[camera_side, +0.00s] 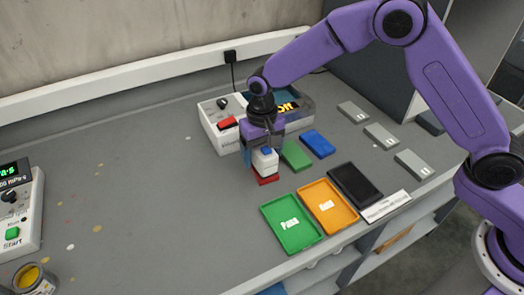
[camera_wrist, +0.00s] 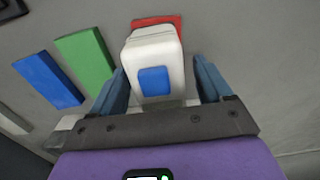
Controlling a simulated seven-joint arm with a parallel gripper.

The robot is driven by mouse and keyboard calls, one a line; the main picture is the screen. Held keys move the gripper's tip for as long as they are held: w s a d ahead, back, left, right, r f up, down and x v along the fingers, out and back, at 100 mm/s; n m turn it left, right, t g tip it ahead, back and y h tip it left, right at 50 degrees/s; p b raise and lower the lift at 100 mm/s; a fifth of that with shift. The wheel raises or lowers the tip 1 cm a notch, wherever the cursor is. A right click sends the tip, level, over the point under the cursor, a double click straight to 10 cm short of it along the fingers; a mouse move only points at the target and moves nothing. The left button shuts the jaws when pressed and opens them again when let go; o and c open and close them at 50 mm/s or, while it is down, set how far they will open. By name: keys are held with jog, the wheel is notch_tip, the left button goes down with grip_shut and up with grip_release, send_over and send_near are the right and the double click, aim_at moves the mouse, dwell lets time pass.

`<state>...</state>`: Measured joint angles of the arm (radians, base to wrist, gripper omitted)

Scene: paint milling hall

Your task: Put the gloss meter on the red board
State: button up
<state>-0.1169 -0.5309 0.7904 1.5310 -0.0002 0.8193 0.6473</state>
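The gloss meter, a white block with a blue patch on top, shows in the side view (camera_side: 265,161) and in the wrist view (camera_wrist: 152,52). The red board (camera_side: 266,179) lies under it, mostly hidden; a red edge also shows beyond the meter in the wrist view (camera_wrist: 160,20). The meter appears to stand upright on the board, though their contact is partly hidden. My gripper (camera_side: 263,147) is low over the meter. In the wrist view its two fingers (camera_wrist: 160,82) straddle the meter, with a narrow gap on the right, so it looks open.
A green board (camera_side: 296,156) and a blue board (camera_side: 318,144) lie to the right. A green tray (camera_side: 290,223), an orange tray (camera_side: 328,206) and a dark tray (camera_side: 356,184) line the front. A white instrument (camera_side: 222,138) stands close behind.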

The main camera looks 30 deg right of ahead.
aim_at(262, 146)
notch_tip(262, 146, up, 12)
jog(key=shift+r, duration=0.2)
dwell(0.5)
jog(key=s+d+n, duration=0.6)
jog(key=s+d, duration=0.5)
jog(key=s, duration=0.5)
jog(key=s+d+n, duration=0.6)
jog(key=s+d, duration=0.5)
jog(key=s, duration=0.5)
jog(key=shift+d+r+n, duration=0.15)
jog(key=shift+d+n, duration=0.15)
jog(key=shift+d, duration=0.1)
